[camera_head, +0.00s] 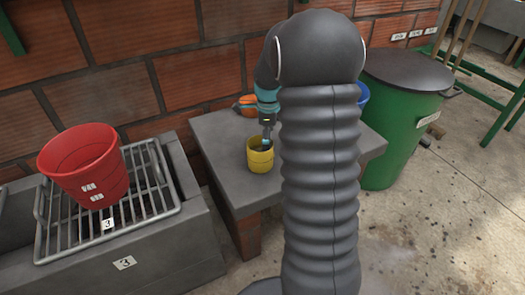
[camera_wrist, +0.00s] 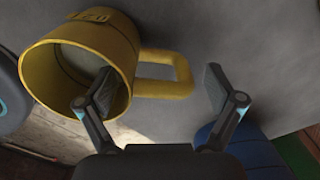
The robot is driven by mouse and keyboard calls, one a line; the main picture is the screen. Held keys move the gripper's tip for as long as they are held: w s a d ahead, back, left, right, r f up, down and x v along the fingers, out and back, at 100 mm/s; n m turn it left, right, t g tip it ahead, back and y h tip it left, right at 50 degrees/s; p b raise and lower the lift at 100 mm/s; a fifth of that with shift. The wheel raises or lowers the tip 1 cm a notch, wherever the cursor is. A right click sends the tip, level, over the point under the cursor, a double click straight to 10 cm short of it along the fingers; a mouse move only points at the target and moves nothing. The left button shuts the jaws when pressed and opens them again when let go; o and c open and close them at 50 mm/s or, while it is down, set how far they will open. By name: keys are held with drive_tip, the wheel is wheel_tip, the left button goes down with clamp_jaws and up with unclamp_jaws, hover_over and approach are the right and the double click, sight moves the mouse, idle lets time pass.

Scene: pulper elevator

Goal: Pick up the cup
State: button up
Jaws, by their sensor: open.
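The yellow cup (camera_head: 260,160) stands upright near the left front part of the grey table, partly behind my arm's end. In the wrist view the cup (camera_wrist: 118,33) shows its open mouth and its handle (camera_wrist: 165,92) pointing right. My gripper (camera_wrist: 158,88) is open, with its fingers spread to either side of the handle. The left finger overlaps the cup's mouth, and the right finger is past the handle's outer end. I cannot tell whether the left finger is inside the cup. In the head view my gripper (camera_head: 265,142) points down at the cup's top.
The grey table (camera_head: 215,140) stands against a brick wall. A red bucket (camera_head: 84,165) sits on a metal rack (camera_head: 160,195) at left. A green bin (camera_head: 395,140) with a dark lid stands at right. A blue container (camera_wrist: 225,152) is near my gripper. An orange item (camera_head: 246,102) is behind.

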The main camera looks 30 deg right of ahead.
drive_tip(key=shift+f, duration=0.7)
drive_tip(key=c, duration=1.6)
drive_tip(key=shift+o, duration=0.2)
